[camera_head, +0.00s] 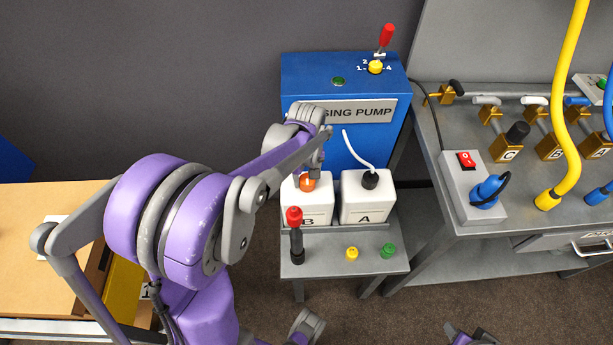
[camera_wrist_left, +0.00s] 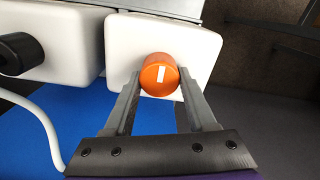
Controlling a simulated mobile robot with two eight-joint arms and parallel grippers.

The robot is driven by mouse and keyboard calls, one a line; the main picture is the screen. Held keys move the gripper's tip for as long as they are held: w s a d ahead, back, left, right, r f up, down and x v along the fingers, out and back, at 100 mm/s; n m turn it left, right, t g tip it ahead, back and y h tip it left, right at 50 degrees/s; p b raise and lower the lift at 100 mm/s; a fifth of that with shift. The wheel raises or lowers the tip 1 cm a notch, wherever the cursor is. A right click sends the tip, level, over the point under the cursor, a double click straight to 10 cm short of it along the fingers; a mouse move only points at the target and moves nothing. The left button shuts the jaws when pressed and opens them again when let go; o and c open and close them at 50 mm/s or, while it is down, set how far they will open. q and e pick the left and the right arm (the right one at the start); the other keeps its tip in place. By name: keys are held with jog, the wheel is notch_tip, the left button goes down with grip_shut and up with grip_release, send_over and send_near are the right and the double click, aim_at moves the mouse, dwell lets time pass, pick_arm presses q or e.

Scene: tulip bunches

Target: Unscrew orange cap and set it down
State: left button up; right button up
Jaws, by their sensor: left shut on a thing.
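The orange cap (camera_head: 307,184) is on top of the white bottle B (camera_head: 308,206). In the left wrist view the orange cap (camera_wrist_left: 159,76) shows a white mark on its top, and white bottle B (camera_wrist_left: 130,38) lies beneath it. My left gripper (camera_head: 314,172) comes down over bottle B from above. In the left wrist view its two fingers (camera_wrist_left: 158,82) stand on either side of the cap and are shut on it. The cap still appears seated on the bottle; its neck is hidden. My right gripper cannot be made out clearly at the bottom edge of the head view.
White bottle A (camera_head: 367,199) with a black cap and white tube stands beside B. The blue pump (camera_head: 350,90) stands behind.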

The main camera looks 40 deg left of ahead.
pick_arm(q)
jog(key=c, duration=0.5)
jog(key=n, duration=0.5)
jog(key=shift+s+a, duration=0.1)
jog(key=shift+n, duration=0.7)
jog(key=n, duration=0.4)
jog(key=shift+s+r+b, duration=0.1)
jog(key=shift+b, duration=0.25)
jog(key=shift+n, duration=0.8)
jog(key=n, duration=0.3)
jog(key=shift+s+n, duration=0.1)
jog(key=shift+n, duration=0.2)
jog(key=shift+c, duration=0.2)
